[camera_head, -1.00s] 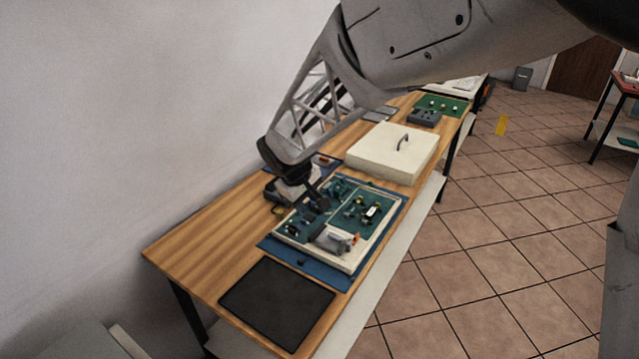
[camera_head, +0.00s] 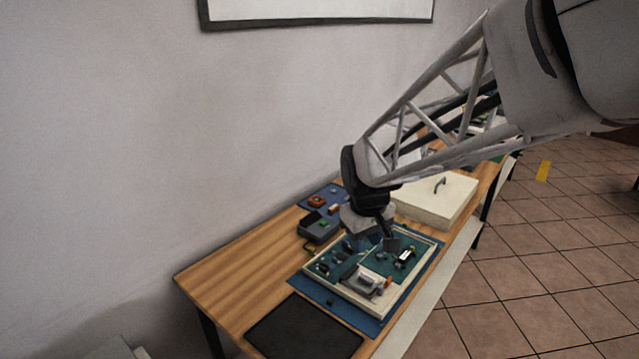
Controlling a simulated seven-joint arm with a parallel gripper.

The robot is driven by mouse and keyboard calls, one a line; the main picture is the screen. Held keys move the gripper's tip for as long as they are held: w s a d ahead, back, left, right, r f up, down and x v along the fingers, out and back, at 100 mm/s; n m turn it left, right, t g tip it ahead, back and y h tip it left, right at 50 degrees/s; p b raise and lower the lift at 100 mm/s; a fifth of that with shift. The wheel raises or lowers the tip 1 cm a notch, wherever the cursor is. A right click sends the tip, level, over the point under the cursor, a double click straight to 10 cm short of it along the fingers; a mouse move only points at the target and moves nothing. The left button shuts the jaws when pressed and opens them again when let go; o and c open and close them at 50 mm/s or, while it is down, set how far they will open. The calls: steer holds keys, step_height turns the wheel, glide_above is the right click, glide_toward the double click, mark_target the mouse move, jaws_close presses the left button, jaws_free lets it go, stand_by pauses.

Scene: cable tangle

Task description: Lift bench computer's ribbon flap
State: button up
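The bench computer is an open, cream-rimmed case (camera_head: 338,295) with green circuit boards, lying on a blue mat (camera_head: 318,289) on the wooden bench. A grey-white part (camera_head: 362,281) with an orange end (camera_head: 388,283) lies near the case's front; I cannot tell whether it is the ribbon flap. My gripper (camera_head: 391,244) points down over the back part of the case, close to the boards. It is small and dark here, so I cannot tell its opening, or whether it touches anything. My wrist hides part of the back edge.
A black pad (camera_head: 303,330) lies in front of the case. A dark box (camera_head: 319,227) and a small blue mat (camera_head: 325,196) with small parts lie to the back left. A cream lid (camera_head: 437,200) with a handle lies behind. Bare wood (camera_head: 240,270) is free at left.

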steer(key=shift+s+d+r, duration=0.1)
steer(key=shift+s+r, duration=0.05)
steer(key=shift+s, duration=0.15)
steer(key=shift+o, duration=0.3)
steer(key=shift+o, duration=0.8)
steer(key=m+g, duration=0.1)
steer(key=m, duration=1.3)
glide_above(322, 268)
step_height(322, 268, down, 15)
steer(key=shift+f, duration=0.1)
steer(key=shift+f, duration=0.1)
steer(key=shift+f, duration=3.8)
